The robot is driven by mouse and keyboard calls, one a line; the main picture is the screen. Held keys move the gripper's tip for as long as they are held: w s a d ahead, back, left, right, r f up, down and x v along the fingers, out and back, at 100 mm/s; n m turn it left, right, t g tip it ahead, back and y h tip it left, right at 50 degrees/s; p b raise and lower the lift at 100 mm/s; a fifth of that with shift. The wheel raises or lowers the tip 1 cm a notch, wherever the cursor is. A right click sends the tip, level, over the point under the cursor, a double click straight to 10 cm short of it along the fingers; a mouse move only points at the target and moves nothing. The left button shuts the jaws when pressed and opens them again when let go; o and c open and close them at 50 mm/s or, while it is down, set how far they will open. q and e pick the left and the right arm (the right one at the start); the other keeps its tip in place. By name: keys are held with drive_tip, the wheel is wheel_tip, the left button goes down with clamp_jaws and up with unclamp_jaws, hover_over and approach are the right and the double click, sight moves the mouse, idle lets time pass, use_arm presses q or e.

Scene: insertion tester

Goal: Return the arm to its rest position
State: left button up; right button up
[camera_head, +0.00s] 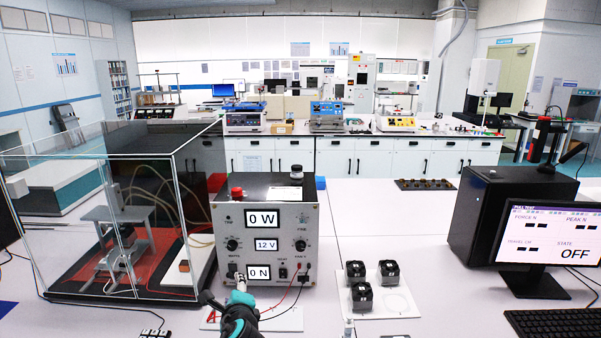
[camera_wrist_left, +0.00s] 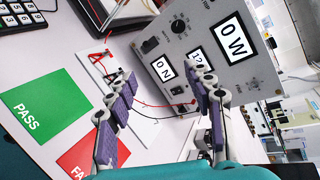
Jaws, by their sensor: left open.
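My left gripper (camera_head: 240,288) reaches in from the bottom in the head view, in front of the lower part of the tester box (camera_head: 222,258). In the left wrist view its two purple-padded fingers (camera_wrist_left: 165,90) are spread apart with nothing between them. The tester panel, with displays reading 0 W, 12 V and 0 N, shows beyond the fingers. A white plate marked with a red A (camera_head: 284,320) lies in front of the box, partly hidden by my gripper. My right gripper cannot be made out.
A clear-walled enclosure (camera_head: 118,158) stands left of the tester. Three black fan-like blocks sit on a white plate (camera_head: 398,304) to the right. A monitor (camera_head: 552,234) reads OFF. Green PASS (camera_wrist_left: 42,104) and red FAIL (camera_wrist_left: 92,158) areas show in the wrist view.

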use_arm(q)
drive_tip(key=s+f+n+g+h, duration=0.2)
drive_tip(key=s+f+n+g, duration=0.1)
drive_tip(key=s+n, duration=0.7)
drive_tip(key=s+f+n+g+h, duration=0.2)
drive_tip(key=s+f+n, duration=0.3)
drive_tip(key=s+n, duration=0.5)
drive_tip(key=s+g, duration=0.1)
drive_tip(key=s, duration=0.5)
drive_tip(key=shift+s+a+f, duration=0.2)
drive_tip(key=shift+s+a, duration=0.1)
drive_tip(key=shift+a, duration=0.1)
